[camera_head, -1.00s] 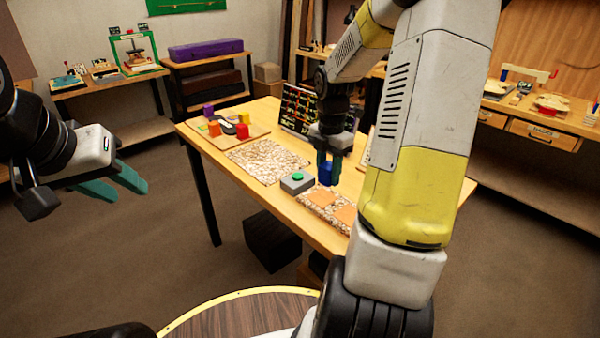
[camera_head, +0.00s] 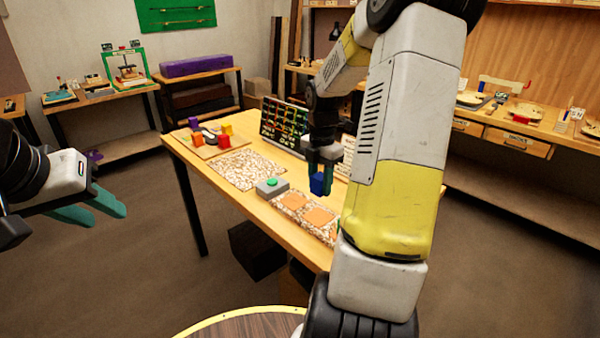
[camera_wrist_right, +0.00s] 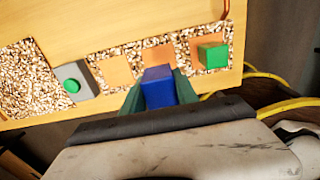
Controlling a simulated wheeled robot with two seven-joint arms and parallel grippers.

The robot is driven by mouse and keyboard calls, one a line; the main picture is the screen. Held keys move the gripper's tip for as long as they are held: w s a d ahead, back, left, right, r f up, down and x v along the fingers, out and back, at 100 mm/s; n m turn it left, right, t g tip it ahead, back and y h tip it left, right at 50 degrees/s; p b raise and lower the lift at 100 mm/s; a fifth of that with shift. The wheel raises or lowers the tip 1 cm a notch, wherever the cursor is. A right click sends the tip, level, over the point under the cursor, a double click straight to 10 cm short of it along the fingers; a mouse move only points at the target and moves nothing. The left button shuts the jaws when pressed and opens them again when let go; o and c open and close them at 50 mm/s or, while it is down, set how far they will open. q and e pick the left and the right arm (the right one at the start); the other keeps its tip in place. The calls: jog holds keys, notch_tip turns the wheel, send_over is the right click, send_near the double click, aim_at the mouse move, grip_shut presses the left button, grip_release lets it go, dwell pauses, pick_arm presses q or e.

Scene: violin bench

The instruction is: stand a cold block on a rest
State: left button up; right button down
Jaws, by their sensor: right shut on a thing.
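My right gripper (camera_head: 320,172) is shut on a blue block (camera_head: 320,184). The block also fills the space between the fingers in the right wrist view (camera_wrist_right: 158,88). It is above the pebbled strip (camera_head: 282,201) with square orange rests. Two bare orange rests show in the head view, a left one (camera_head: 294,201) and a right one (camera_head: 319,216). A green block (camera_wrist_right: 213,56) stands at the strip's far end in the right wrist view. A purple block (camera_head: 194,122) is on the board at the table's far left. My left gripper (camera_head: 110,214) is open and empty, off the table.
A grey box with a green button (camera_head: 271,186) sits beside the strip. A pebbled mat (camera_head: 247,169) lies farther left. The board (camera_head: 214,148) also carries red, orange and yellow blocks. A dark chart panel (camera_head: 284,123) stands at the table's back edge.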

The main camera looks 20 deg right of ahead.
aim_at(318, 216)
jog(key=shift+f, duration=3.9)
jog(key=shift+f, duration=0.5)
jog(key=c, duration=0.9)
grip_release()
jog(key=shift+o, duration=0.2)
jog(key=shift+r, duration=0.15)
notch_tip(318, 216, up, 8)
jog(key=shift+f, duration=0.2)
